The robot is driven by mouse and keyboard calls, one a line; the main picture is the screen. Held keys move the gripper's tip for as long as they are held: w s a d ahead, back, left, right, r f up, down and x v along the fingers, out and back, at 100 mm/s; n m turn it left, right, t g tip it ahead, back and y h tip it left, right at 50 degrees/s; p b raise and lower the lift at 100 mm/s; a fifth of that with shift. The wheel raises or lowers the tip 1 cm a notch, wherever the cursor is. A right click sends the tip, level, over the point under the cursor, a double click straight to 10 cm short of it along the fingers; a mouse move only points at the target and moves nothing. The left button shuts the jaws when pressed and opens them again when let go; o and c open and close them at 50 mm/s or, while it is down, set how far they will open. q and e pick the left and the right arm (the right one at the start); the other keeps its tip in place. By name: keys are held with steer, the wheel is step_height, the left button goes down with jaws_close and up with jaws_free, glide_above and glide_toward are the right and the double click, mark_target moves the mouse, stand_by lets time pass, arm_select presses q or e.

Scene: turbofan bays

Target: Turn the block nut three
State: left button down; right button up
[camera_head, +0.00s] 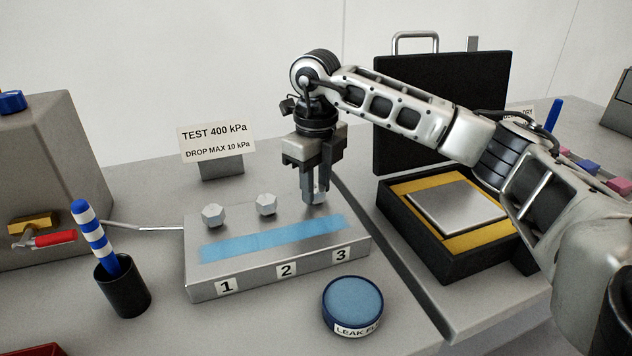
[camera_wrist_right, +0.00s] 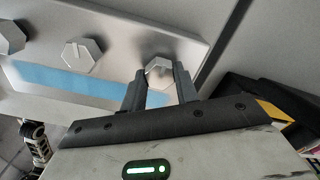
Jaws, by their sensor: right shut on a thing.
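A grey metal block (camera_head: 230,283) carries labels 1, 2 and 3 on its front and a blue strip (camera_head: 270,238) on top. Nuts one (camera_head: 213,215) and two (camera_head: 266,204) stand uncovered on the block. Nut three (camera_wrist_right: 160,70) sits between the fingers of my right gripper (camera_wrist_right: 160,88) in the right wrist view. In the head view my right gripper (camera_head: 314,192) points down onto the block above label 3, shut on that nut, which the fingers mostly hide. My left gripper is in neither view.
A blue leak-fluid tin (camera_head: 352,302) stands in front of the block. A black cup (camera_head: 123,288) with a striped stick is at left, near a red-handled valve (camera_head: 50,239). A sign (camera_head: 216,142) stands behind. An open black case (camera_head: 440,250) lies right.

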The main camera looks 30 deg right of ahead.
mark_target(317, 188)
steer(key=o, duration=1)
steer(key=shift+r, duration=0.15)
step_height(317, 188, up, 16)
steer(key=shift+f+p, duration=0.15)
steer(key=shift+p, duration=1.1)
steer(key=shift+s, duration=0.1)
